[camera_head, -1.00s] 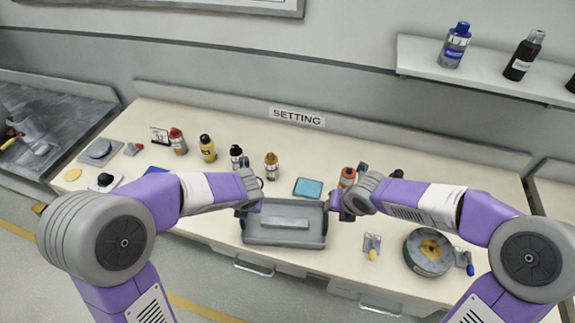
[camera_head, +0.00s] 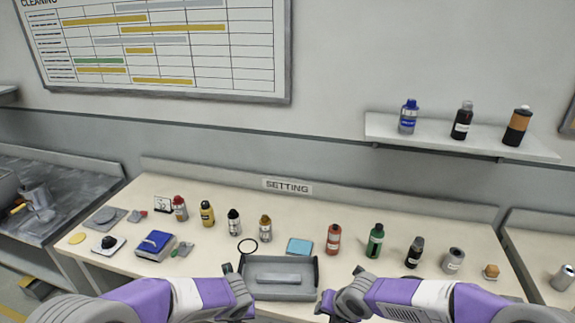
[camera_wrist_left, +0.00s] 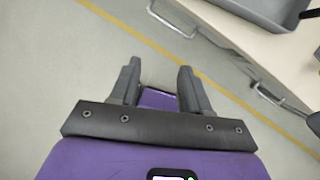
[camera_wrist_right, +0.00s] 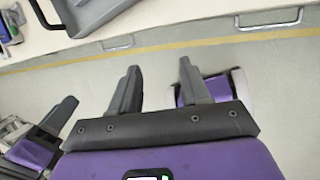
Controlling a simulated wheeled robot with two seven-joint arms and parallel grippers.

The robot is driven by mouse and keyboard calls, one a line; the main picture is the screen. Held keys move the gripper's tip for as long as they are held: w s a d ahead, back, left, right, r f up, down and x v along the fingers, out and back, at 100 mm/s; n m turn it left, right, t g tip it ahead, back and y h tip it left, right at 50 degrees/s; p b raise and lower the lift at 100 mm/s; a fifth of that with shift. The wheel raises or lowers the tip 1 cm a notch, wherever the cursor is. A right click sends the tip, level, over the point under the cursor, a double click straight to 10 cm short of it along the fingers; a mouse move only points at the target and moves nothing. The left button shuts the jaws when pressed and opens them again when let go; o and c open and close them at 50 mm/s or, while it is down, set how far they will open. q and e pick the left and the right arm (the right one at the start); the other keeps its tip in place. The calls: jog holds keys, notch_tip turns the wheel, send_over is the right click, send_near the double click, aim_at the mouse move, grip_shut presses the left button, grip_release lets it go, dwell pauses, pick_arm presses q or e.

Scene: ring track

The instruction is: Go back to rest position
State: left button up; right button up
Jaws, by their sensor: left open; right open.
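My left gripper (camera_head: 238,293) is open and empty at the bottom of the head view, just left of the grey tray's near corner. Its two spread fingers (camera_wrist_left: 159,78) hang over the floor in the left wrist view. My right gripper (camera_head: 340,293) is open and empty, to the right of the tray. Its fingers (camera_wrist_right: 160,75) also show over the floor in the right wrist view. The grey tray (camera_head: 310,276) rests on the bench near its front edge. Its corner shows in the left wrist view (camera_wrist_left: 275,22) and the right wrist view (camera_wrist_right: 95,14).
The pale bench (camera_head: 215,255) holds several bottles, including a red one (camera_head: 333,239) and a green one (camera_head: 375,241). A drawer handle (camera_wrist_right: 270,20) juts from the bench front. The floor below is clear.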

jog(key=s+a+f+m+g+y, duration=0.1)
jog(key=s+a+f+m, duration=0.15)
jog(key=f+m, duration=0.55)
jog(key=s+a+f+m+g+y, duration=0.2)
jog(key=s+f+m, duration=0.3)
jog(key=m, duration=0.4)
pick_arm(q)
jog(key=s+d+f+m+g+h, duration=0.1)
jog(key=s+f+m, duration=0.7)
jog(key=m, duration=0.9)
jog(key=s+d+f+m+g+h, duration=0.2)
jog(key=s+f+m+h, duration=0.2)
jog(key=s+f+m, duration=0.4)
notch_tip(320, 180, down, 7)
jog(key=m, duration=0.9)
jog(key=shift+s+d+m, duration=0.15)
jog(key=shift+d+m, duration=0.15)
jog(key=shift+d, duration=0.05)
pick_arm(e)
jog(key=s+d+f+m, duration=0.1)
jog(key=s+f+m, duration=0.3)
jog(key=m, duration=0.5)
jog(key=s+d+f+m+h, duration=0.1)
jog(key=s+d+f+m, duration=0.1)
jog(key=s+f+m, duration=0.3)
jog(key=f+m, duration=0.2)
jog(key=m, duration=0.2)
jog(key=shift+d+m, duration=0.2)
jog(key=shift+m, duration=0.1)
